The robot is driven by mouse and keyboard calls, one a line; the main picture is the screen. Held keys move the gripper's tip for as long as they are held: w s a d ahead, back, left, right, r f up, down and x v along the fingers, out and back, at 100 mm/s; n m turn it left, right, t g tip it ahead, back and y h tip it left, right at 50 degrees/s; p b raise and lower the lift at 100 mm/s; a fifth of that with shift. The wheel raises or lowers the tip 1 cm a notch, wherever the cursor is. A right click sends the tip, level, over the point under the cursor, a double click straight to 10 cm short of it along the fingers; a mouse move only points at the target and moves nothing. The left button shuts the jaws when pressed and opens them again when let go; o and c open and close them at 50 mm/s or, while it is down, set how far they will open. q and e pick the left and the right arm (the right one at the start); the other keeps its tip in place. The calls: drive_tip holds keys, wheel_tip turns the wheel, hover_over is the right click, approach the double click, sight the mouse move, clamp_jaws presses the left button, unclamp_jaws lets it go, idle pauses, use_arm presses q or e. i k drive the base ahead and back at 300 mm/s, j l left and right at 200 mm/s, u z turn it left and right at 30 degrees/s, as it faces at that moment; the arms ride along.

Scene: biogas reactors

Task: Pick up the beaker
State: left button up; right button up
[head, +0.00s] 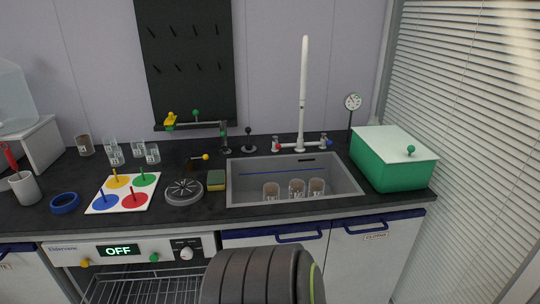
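Three glass beakers with brownish contents or labels stand in the sink: a left one (271,191), a middle one (296,188) and a right one (316,187). Their lower parts are hidden by the sink's front rim. Several clear glass vessels (116,156) stand at the back left of the counter. I cannot tell which one is the task's beaker. Neither of my grippers shows in the head view.
The grey sink (345,194) has a white tap (303,100) behind it. A green box (390,165) stands right. A sponge (216,180), dark round burner (184,192), coloured-dot board (127,181), blue ring (65,203) and grey mug (24,187) occupy the dark counter (180,222).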

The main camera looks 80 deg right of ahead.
sight(271, 190)
drive_tip(key=z, duration=2.95)
